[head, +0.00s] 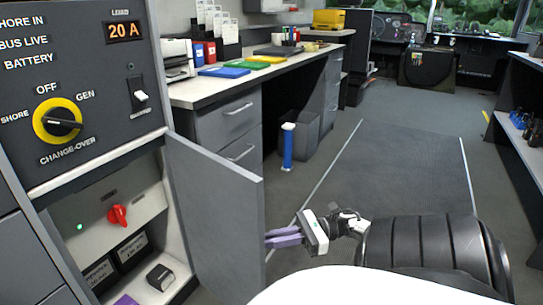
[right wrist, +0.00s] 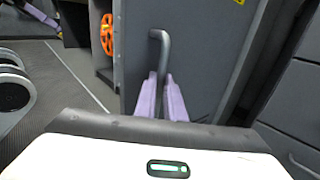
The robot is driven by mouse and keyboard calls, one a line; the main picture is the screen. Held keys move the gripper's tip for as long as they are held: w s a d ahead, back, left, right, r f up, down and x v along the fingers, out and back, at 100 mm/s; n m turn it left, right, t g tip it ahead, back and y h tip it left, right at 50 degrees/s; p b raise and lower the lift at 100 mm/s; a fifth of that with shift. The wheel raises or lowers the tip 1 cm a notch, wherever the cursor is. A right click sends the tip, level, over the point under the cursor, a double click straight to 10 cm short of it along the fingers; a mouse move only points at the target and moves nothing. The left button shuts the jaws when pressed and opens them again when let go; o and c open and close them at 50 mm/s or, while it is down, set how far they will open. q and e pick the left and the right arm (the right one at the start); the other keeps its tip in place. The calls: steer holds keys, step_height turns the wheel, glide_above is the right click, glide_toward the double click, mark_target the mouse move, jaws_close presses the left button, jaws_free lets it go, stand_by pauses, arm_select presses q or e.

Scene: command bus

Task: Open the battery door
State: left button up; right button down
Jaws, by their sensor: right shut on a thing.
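The grey battery door (head: 215,220) stands swung out from the cabinet at the left in the head view. Its outer face (right wrist: 210,55) and grey bar handle (right wrist: 162,55) show in the right wrist view. My right gripper (head: 270,238) reaches the door from the right, its purple fingers (right wrist: 161,95) shut on the handle's lower part. The door hides the fingertips in the head view. Inside the cabinet are a red rotary switch (head: 117,215), a green light and dark batteries (head: 131,250).
A control panel (head: 90,75) with a yellow-ringed change-over knob (head: 58,121) is above the compartment. A desk with drawers (head: 228,122) stands behind the door. The aisle floor (head: 390,170) beyond is clear.

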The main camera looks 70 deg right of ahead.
steer(key=shift+w+d+r+t, duration=0.3)
steer(key=shift+w+d+r, duration=0.2)
steer(key=shift+w+d, duration=0.15)
steer(key=c, duration=1.8)
jaws_free()
steer(key=shift+w+a+f+h, duration=0.1)
steer(key=shift+h, duration=0.2)
steer(key=shift+c, duration=0.2)
steer(key=shift+f, duration=0.1)
steer(key=shift+s+f, duration=0.1)
steer(key=shift+s, duration=0.15)
steer(key=v, duration=1)
